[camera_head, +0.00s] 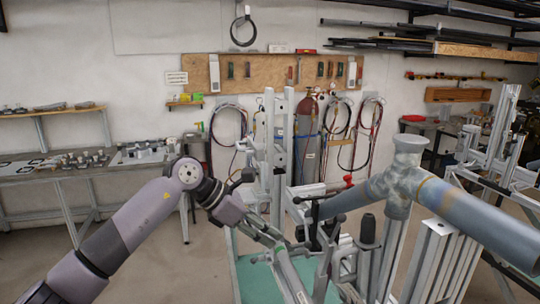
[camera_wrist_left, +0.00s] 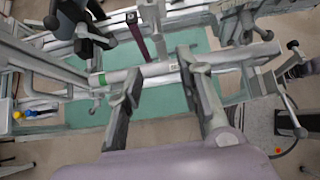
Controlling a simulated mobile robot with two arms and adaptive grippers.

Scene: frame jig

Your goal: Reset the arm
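My left arm comes in from the left in the head view. Its gripper (camera_head: 272,238) is low over the metal frame jig (camera_head: 278,140), close to the jig's bars. In the left wrist view the two fingers of the left gripper (camera_wrist_left: 160,65) are spread wide apart. A light grey tube (camera_wrist_left: 230,54) runs across the picture behind the fingertips. The fingers stand apart along its length; I cannot tell whether they touch it. My right gripper is in neither view.
A large blue-grey pipe joint (camera_head: 404,185) stands to the right of the left gripper. Upright bars and dark clamp handles (camera_head: 367,229) crowd the space between. A workbench (camera_head: 70,172) with parts stands at the left wall. Open floor (camera_head: 150,250) lies between bench and jig.

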